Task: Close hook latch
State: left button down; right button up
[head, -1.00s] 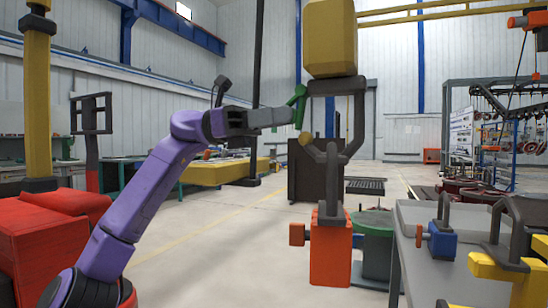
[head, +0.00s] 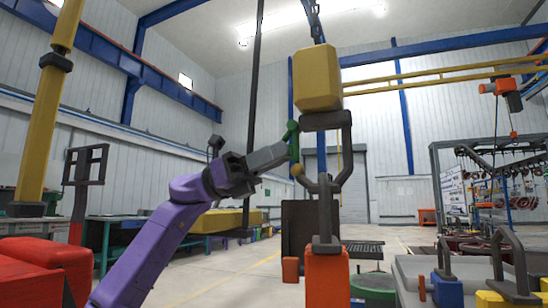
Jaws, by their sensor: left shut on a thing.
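A dark grey hook (head: 346,150) hangs under a yellow block (head: 317,80) right of the picture's middle. A small green latch piece (head: 293,141) stands nearly upright at the hook's left side, below the block's left edge. My left gripper (head: 287,152) reaches in from the left and is shut on this green piece. The gap between latch and hook is too small to judge. An orange weight (head: 327,278) with a dark grey loop hangs from the hook's lower curve. My right gripper is out of view.
A grey table (head: 412,270) at lower right holds a blue weight (head: 447,292) and a yellow weight (head: 492,299) with dark loops. A green drum (head: 374,287) stands behind the orange weight. The floor between is open.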

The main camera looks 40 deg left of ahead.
pick_arm(q)
jog(key=c, duration=1)
grip_release()
jog(key=shift+d, duration=0.2)
jog(key=shift+c, duration=0.2)
jog(key=v, duration=1)
jog(key=shift+a+p, duration=0.35)
jog(key=shift+p, duration=0.1)
jog(key=shift+f, duration=0.1)
